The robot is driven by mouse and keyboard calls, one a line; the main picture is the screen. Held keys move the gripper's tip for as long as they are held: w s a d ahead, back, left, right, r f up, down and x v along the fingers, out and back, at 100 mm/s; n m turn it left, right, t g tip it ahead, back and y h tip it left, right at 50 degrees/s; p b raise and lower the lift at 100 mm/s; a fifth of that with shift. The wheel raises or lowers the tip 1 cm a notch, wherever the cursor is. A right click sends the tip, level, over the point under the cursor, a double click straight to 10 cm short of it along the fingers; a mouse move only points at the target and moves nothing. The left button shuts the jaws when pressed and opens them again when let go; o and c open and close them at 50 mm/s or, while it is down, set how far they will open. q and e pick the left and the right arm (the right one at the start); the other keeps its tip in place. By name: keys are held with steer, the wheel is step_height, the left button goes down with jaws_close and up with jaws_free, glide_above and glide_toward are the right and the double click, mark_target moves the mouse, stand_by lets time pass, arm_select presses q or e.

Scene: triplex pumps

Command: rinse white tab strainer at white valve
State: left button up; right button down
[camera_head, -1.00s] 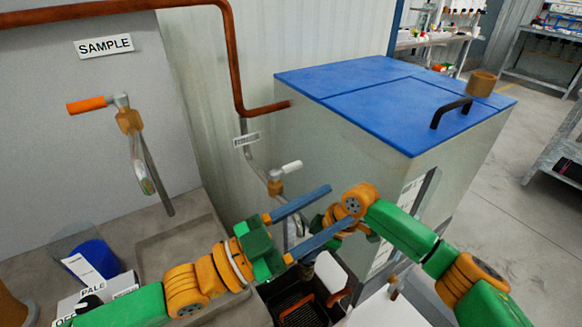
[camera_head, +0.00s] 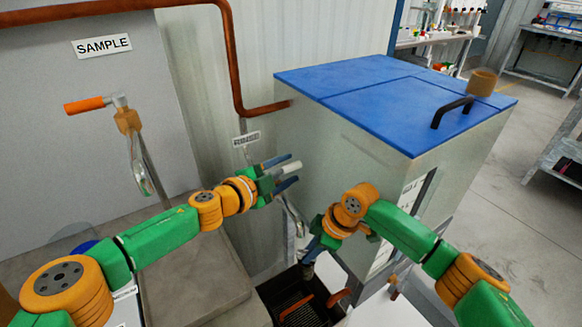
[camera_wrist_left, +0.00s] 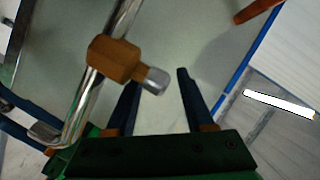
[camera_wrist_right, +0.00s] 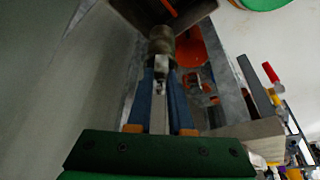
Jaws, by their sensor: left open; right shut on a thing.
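The white valve has a white handle (camera_head: 288,168) and a brass body, and sits on a steel pipe in front of the metal cabinet. My left gripper (camera_head: 291,172) is open at the handle, with a finger to either side in the head view. In the left wrist view the brass body (camera_wrist_left: 115,60) shows, with a pale stub (camera_wrist_left: 155,80) between the open fingers; contact cannot be told. My right gripper (camera_head: 318,248), lower and to the right, is shut on the white tab (camera_wrist_right: 160,108) of the strainer (camera_wrist_right: 161,45). Its fingers partly hide the tab.
A dark basin (camera_head: 276,290) with a grate and copper-coloured handles lies below the valve. The blue-lidded cabinet (camera_head: 395,95) stands behind. An orange-handled valve (camera_head: 86,104) is at the left under the SAMPLE sign (camera_head: 102,46). A grey slab (camera_head: 190,283) lies lower left.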

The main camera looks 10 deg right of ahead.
arm_select(q)
steer(key=shift+x, duration=1)
jaws_close()
stand_by(0.8)
